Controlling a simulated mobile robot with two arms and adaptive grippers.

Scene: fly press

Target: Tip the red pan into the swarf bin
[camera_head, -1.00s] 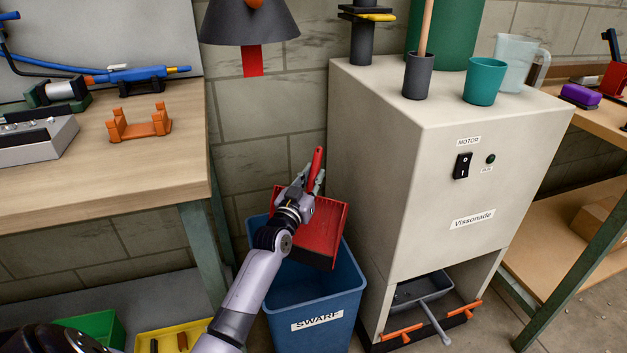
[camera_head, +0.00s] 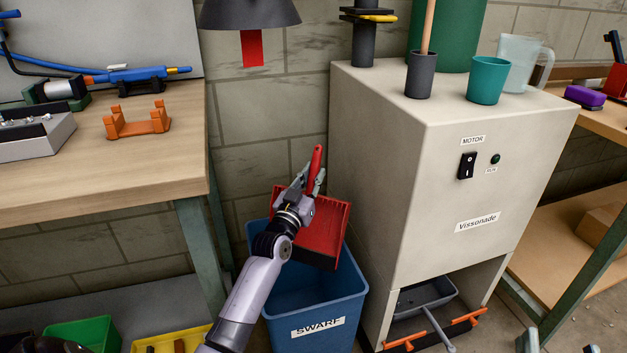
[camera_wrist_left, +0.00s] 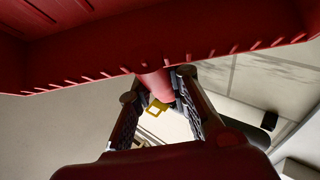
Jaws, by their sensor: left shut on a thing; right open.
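The red pan (camera_head: 325,232) hangs steeply tilted over the mouth of the blue swarf bin (camera_head: 318,333), its lower edge at or just inside the opening. My left gripper (camera_head: 308,183) is shut on the pan's red handle, which points up above it. In the left wrist view the pan (camera_wrist_left: 150,45) fills the top and its handle runs between the fingers (camera_wrist_left: 158,100). I cannot make out any swarf in the pan or bin. My right gripper (camera_head: 558,343) shows only as two grey fingertips, apart and empty, at the bottom right edge.
The beige machine cabinet (camera_head: 430,180) stands close to the right of the bin, with a grey tray (camera_head: 425,294) in its lower opening. A wooden bench (camera_head: 100,180) is at left. Green (camera_head: 85,333) and yellow (camera_head: 165,342) bins sit low. A lamp shade (camera_head: 250,14) hangs above.

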